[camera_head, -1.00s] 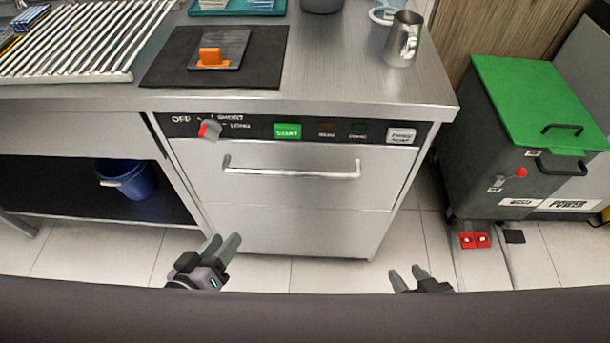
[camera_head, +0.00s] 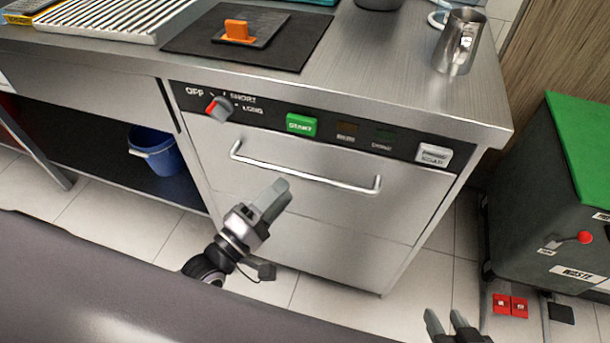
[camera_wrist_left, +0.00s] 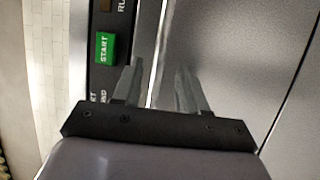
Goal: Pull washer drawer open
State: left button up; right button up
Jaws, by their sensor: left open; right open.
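The washer (camera_head: 310,210) is a steel front under the counter, with a black control strip on top. Its drawer front is closed and carries a horizontal bar handle (camera_head: 305,172). My left gripper (camera_head: 275,195) is in front of the drawer, below the handle in the head view, and is open and empty. In the left wrist view its two fingers (camera_wrist_left: 158,88) point at the washer front, with the green START button (camera_wrist_left: 106,47) to the left and a thin bright bar, likely the handle, between the fingers. My right gripper (camera_head: 447,325) is open and empty, low at the right, away from the washer.
The control strip has a red-tipped knob (camera_head: 219,108) and several buttons. A metal pitcher (camera_head: 460,42) and a black mat (camera_head: 190,40) are on the counter. A green-lidded waste bin (camera_head: 545,230) stands right of the washer. A blue bucket (camera_head: 158,152) sits on the left shelf.

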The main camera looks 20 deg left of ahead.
aim_at(299, 172)
pick_arm(q)
jog(key=shift+x, duration=3.1)
grip_shut()
